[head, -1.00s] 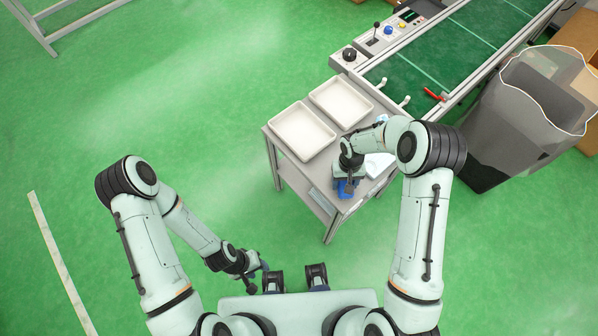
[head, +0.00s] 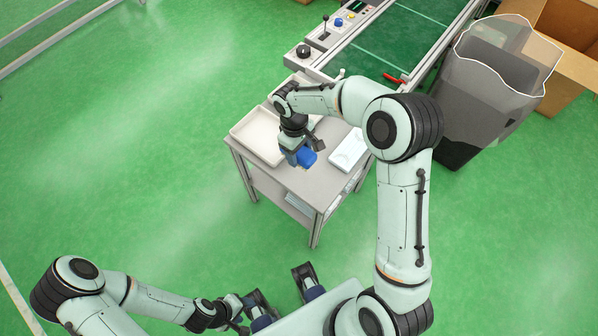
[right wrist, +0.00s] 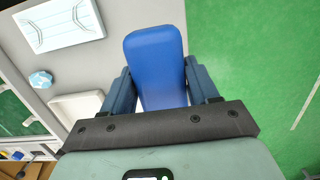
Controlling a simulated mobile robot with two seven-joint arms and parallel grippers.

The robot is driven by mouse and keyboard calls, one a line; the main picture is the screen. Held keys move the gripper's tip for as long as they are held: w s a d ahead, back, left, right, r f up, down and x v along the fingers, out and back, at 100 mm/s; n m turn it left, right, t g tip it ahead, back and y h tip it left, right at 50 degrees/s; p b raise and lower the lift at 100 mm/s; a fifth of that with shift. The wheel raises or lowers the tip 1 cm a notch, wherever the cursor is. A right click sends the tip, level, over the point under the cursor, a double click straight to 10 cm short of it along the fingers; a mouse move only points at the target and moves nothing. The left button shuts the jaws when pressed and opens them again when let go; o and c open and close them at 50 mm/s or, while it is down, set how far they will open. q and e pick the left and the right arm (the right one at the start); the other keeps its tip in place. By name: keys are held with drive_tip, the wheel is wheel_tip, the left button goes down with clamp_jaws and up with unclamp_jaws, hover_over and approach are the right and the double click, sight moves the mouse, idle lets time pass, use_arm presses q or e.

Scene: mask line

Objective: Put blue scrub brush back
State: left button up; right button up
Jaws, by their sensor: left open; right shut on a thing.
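The blue scrub brush (head: 307,158) is held in my right gripper (head: 299,156), over the front part of the small grey table (head: 297,181), beside the near white tray. In the right wrist view the brush (right wrist: 155,65) stands out between the two dark blue fingers of the right gripper (right wrist: 163,88), which are shut on it. Its underside is hidden, and I cannot tell whether it touches the table. My left gripper (head: 242,318) is low at the bottom of the head view, near my base, open and empty.
The near white tray (head: 240,132) lies left of the right gripper; the arm partly covers the other. A conveyor (head: 385,48) with a red-handled tool (head: 394,79) and a grey bin (head: 488,85) stand behind.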

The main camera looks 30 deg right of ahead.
wheel_tip(320, 180, down, 12)
drive_tip(key=shift+f+b, duration=0.2)
drive_tip(key=shift+b, duration=0.2)
drive_tip(key=shift+f, duration=0.2)
drive_tip(key=o, duration=1)
drive_tip(key=shift+r, duration=0.15)
drive_tip(key=r, duration=0.4)
drive_tip(key=w+r, duration=0.1)
drive_tip(key=r, duration=0.3)
drive_tip(key=r+p, duration=0.1)
drive_tip(key=r, duration=0.3)
drive_tip(key=shift+w+a, duration=0.15)
drive_tip(key=shift+a, duration=0.15)
